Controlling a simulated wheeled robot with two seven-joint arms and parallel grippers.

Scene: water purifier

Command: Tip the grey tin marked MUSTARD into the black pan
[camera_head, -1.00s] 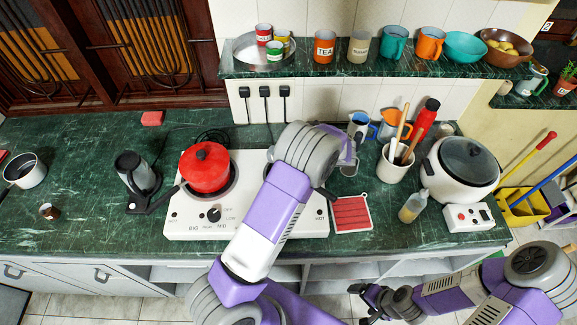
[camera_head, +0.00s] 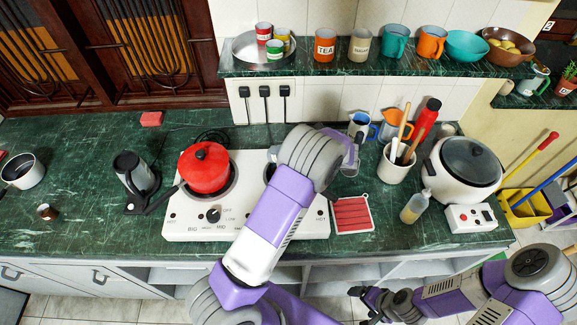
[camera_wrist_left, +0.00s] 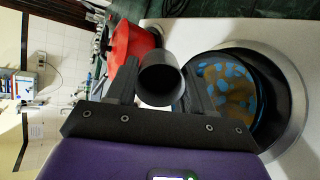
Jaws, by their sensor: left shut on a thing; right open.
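In the left wrist view my left gripper (camera_wrist_left: 162,88) is shut on a grey tin (camera_wrist_left: 160,80). The tin's round dark mouth faces the camera; its marking does not show. The black pan (camera_wrist_left: 294,92) is just right of the tin in that view, on a white hob, with blue and brown-yellow patches inside. I cannot tell whether anything is flowing from the tin. In the head view my left wrist hides the tin and most of the pan. My right gripper (camera_head: 372,303) is open and empty, low in front of the counter.
Right of the hob are a red pot holder (camera_head: 353,214), a utensil crock (camera_head: 396,165), a bottle (camera_head: 414,207) and a rice cooker (camera_head: 464,168). The left counter is mostly clear.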

